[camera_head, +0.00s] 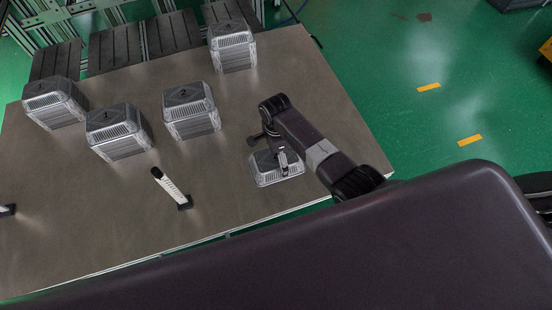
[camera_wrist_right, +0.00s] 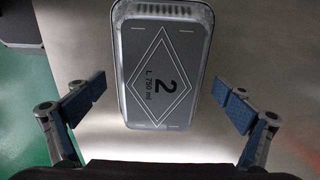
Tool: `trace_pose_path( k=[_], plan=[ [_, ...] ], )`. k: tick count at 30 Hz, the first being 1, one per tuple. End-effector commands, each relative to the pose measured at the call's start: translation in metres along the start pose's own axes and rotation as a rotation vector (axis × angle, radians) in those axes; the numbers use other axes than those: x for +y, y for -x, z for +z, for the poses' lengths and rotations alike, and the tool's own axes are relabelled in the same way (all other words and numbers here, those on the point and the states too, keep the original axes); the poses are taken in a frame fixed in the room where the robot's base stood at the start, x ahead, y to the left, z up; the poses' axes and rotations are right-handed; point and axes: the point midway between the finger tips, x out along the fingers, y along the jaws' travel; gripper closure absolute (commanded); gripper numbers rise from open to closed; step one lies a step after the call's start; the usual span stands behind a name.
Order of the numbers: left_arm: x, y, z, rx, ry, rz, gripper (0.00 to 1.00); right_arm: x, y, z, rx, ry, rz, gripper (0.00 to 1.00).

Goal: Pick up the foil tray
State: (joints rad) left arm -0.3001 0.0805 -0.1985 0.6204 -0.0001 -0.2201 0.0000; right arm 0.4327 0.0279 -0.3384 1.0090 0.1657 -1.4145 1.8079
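The foil tray (camera_head: 267,176) is a small silver tray with ribbed walls, alone near the front right of the table. In the right wrist view the tray (camera_wrist_right: 160,120) lies just ahead, with a flat face marked "2" and "L 750 ml" inside a diamond. My right gripper (camera_head: 283,160) is over the tray and partly hides it in the head view. In the wrist view the right gripper (camera_wrist_right: 160,104) is wide open, one finger on each side of the tray's near end, touching neither side. My left gripper is not clearly in view.
Several foil stacks (camera_head: 190,111) stand at the back and left of the brown table (camera_head: 240,220). A slim white device with a dark foot (camera_head: 172,188) stands left of the tray. A small dark thing (camera_head: 6,210) shows at the left edge. The table around the tray is clear.

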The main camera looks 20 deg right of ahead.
Motion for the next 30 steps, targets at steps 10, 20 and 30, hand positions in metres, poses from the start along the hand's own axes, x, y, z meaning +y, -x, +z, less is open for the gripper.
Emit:
trace_pose_path(
  k=[10,20,30],
  plan=[
    [0.000,0.000,0.000,0.000,-0.001,0.000,0.06,0.000,0.000,0.000,0.000,0.000,0.000,0.36],
    [0.000,0.002,-0.001,0.000,-0.002,0.001,0.06,0.000,0.005,0.001,-0.001,0.000,-0.001,0.36],
    [0.000,0.015,-0.002,0.000,-0.002,0.001,0.06,-0.001,0.066,0.001,-0.003,-0.001,-0.006,0.36]
  ],
)
